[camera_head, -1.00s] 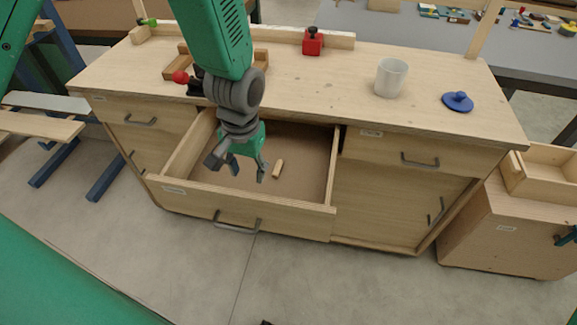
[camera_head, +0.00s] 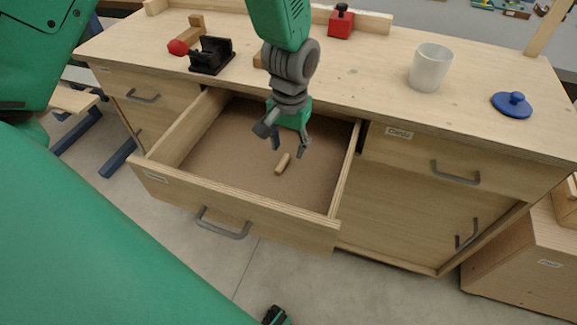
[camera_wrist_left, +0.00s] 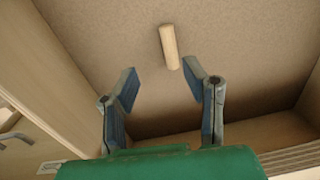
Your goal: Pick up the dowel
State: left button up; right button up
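The dowel (camera_head: 283,163) is a short, light wooden cylinder lying on the bottom of the open drawer (camera_head: 250,203). It also shows in the left wrist view (camera_wrist_left: 169,47), just beyond the fingertips and between their lines. My left gripper (camera_head: 287,147) is open and empty above the drawer, just over the dowel in the head view. In the left wrist view the gripper (camera_wrist_left: 160,85) has its two fingers spread, with bare drawer bottom between them. The exact height over the dowel cannot be told. At the bottom of the head view a small dark and green tip (camera_head: 274,316) shows, perhaps my right gripper.
The drawer's walls surround the dowel; its front has a grey handle (camera_head: 222,224). On the worktop (camera_head: 350,85) stand a white cup (camera_head: 430,68), a blue lid (camera_head: 512,104), a red block (camera_head: 341,22) and a black holder (camera_head: 211,55). The drawer is otherwise empty.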

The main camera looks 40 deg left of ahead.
aim_at(281, 161)
pick_arm(q)
jog(key=shift+a+f, duration=0.4)
jog(key=shift+s+a+f+b, duration=0.1)
jog(key=shift+a+f+b, duration=0.1)
jog(key=shift+a+f, duration=0.3)
jog(key=shift+s+a+f+b, duration=0.15)
jog(key=shift+a+f, duration=0.15)
jog(key=shift+f, duration=0.4)
jog(key=shift+w+d+f+b, duration=0.1)
jog(key=shift+d+f+b, duration=0.1)
jog(key=shift+f, duration=0.45)
jog(key=shift+w+d+f+b, duration=0.1)
jog(key=shift+f+b, duration=0.1)
jog(key=shift+f, duration=0.4)
jog(key=shift+d+f, duration=0.25)
jog(key=shift+d+r, duration=0.15)
jog(key=shift+d, duration=0.1)
jog(key=shift+a, duration=0.25)
jog(key=c, duration=0.8)
jog(key=shift+a, duration=0.35)
jog(key=shift+c, duration=0.3)
pick_arm(e)
jog(key=shift+a+f, duration=0.55)
jog(key=shift+a, duration=0.2)
